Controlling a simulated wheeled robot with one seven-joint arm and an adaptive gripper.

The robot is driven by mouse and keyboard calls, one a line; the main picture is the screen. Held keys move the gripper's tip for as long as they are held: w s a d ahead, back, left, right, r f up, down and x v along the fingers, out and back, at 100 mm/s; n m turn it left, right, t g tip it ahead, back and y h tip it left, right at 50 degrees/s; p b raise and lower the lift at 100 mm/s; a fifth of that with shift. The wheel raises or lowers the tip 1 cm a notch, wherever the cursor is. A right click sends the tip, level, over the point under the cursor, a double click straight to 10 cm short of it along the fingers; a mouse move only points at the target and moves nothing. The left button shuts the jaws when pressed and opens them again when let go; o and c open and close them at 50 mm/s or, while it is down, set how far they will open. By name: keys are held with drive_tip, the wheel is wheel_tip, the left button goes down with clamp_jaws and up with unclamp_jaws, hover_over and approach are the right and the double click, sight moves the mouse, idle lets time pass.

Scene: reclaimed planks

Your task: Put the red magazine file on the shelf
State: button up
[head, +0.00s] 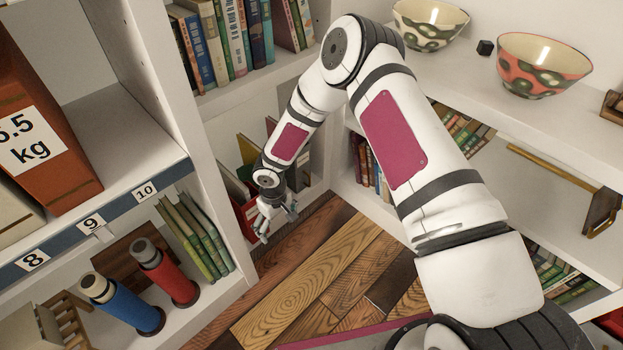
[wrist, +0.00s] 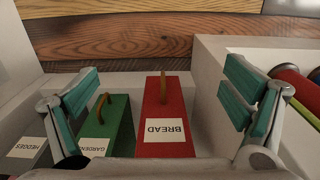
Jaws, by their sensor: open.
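The red magazine file is in the wrist view (wrist: 163,146), with a white label reading BREAD and a brown strap-like handle on top. It stands upright next to a green file labelled GARDEN (wrist: 120,130), the rest of that label being cut off. In the head view a red patch that looks like the same file (head: 243,216) shows low in the corner bay, partly hidden by my gripper (head: 277,213). In the wrist view my gripper (wrist: 162,95) is open, with teal finger pads either side. The red file lies between them in the picture; I see no contact.
A blue flask (head: 125,303) and red flask (head: 165,272) stand on the left shelf. Bowls (head: 541,62) sit on the right unit. Plank floor (head: 320,270) is clear between the units.

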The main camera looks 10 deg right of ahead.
drive_tip(key=w+d+r+m, duration=0.1)
drive_tip(key=d+r+m, duration=0.2)
drive_tip(key=d+r, duration=0.7)
drive_tip(key=shift+w+d+r, duration=0.15)
drive_tip(key=shift+w+r, duration=0.1)
drive_tip(key=shift+r, duration=2.2)
